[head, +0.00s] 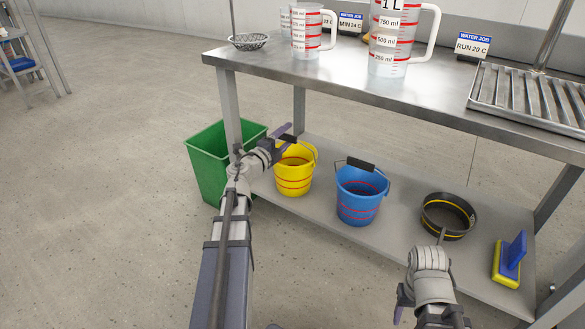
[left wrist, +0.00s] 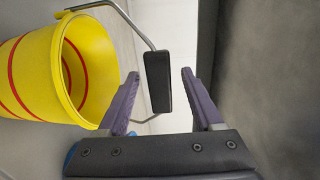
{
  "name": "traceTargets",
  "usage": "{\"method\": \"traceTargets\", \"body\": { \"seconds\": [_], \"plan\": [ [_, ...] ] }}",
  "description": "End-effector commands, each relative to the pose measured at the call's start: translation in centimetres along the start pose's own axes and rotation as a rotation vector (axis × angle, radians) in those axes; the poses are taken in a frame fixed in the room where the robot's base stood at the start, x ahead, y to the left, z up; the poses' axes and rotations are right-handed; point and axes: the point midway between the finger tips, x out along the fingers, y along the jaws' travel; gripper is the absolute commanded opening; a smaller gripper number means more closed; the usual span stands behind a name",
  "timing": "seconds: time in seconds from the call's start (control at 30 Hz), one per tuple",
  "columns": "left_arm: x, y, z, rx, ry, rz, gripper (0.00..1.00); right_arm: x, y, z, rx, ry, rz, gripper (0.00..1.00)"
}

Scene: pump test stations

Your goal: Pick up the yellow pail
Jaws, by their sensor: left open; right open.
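The yellow pail (head: 294,172) with red bands stands on the lower shelf, left of the blue pail. In the left wrist view the yellow pail (left wrist: 52,75) fills the left side, and its wire handle is raised with a dark grip (left wrist: 157,80). My left gripper (left wrist: 158,90) is open, its purple fingers pointing toward the handle grip, which appears between the fingertips. I cannot tell whether they touch it. In the head view my left gripper (head: 284,140) is at the pail's upper left rim and hides part of it. My right gripper (head: 428,304) is open and empty at the lower right.
A blue pail (head: 360,195), a black round pan (head: 447,216) and a blue-yellow brush (head: 509,260) stand on the lower shelf (head: 310,222). A green bin (head: 208,165) is on the floor at left. The steel tabletop (head: 340,82) overhangs the shelf, with measuring jugs on it.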

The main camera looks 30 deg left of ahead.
Motion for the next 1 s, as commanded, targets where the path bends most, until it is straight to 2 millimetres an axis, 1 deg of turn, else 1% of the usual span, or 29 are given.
{"method": "traceTargets", "body": {
  "seconds": [0.03,0.1,0.17,0.23,0.4,0.47,1.0],
  "plan": [
    [1.2,0.1,0.0,0.000,0.003,0.000,0.68,0.1,0.0,0.0,0.000,0.000,0.000,0.56],
    [2.2,0.1,0.1,0.000,0.001,0.000,0.68,0.1,0.0,0.0,0.000,0.000,0.000,0.56],
    [2.8,0.1,0.1,0.000,0.001,0.000,0.68,0.1,0.0,0.0,0.000,0.000,0.000,0.56],
    [3.1,0.1,0.0,0.000,0.001,0.000,0.68,0.1,0.0,0.0,0.000,0.000,0.000,0.56],
    [3.0,0.1,-0.1,0.000,0.000,0.000,0.68,0.1,0.0,0.0,0.000,0.000,0.000,0.56],
    [3.0,0.1,-0.1,0.000,0.000,0.000,0.62,0.1,0.0,0.0,0.000,0.000,0.000,0.56],
    [2.9,0.1,-0.1,0.000,0.000,0.000,0.01,0.1,0.0,0.0,0.000,0.000,0.000,0.56]
  ]
}}
